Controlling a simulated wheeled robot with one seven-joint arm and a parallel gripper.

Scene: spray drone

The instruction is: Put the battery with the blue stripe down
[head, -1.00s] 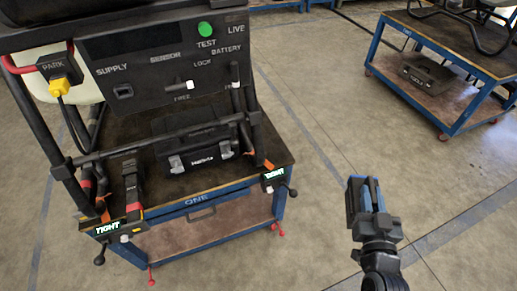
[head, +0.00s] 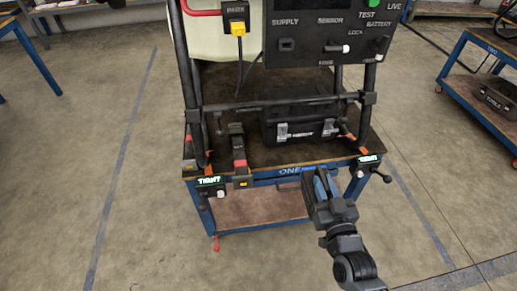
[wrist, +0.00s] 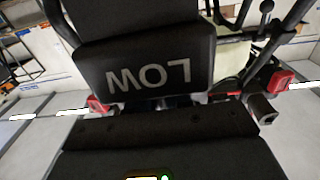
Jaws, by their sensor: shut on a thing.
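The battery with the blue stripe (head: 322,184) is a dark block in the head view. My gripper (head: 325,203) is shut on it and holds it up, in front of the right part of trolley ONE's front edge as seen in the head view. Whether it touches the trolley cannot be told. In the wrist view a black block marked LOW (wrist: 150,72), upside down, fills the middle close to the camera. No blue stripe shows there, and my fingertips cannot be made out.
Trolley ONE (head: 270,182) carries a black case (head: 300,125), an upright frame with a labelled panel (head: 325,32), and a dark block with a red band (head: 239,155) at the front left. Clamps marked TIGHT (head: 210,181) sit at both front corners. Open floor lies left and right.

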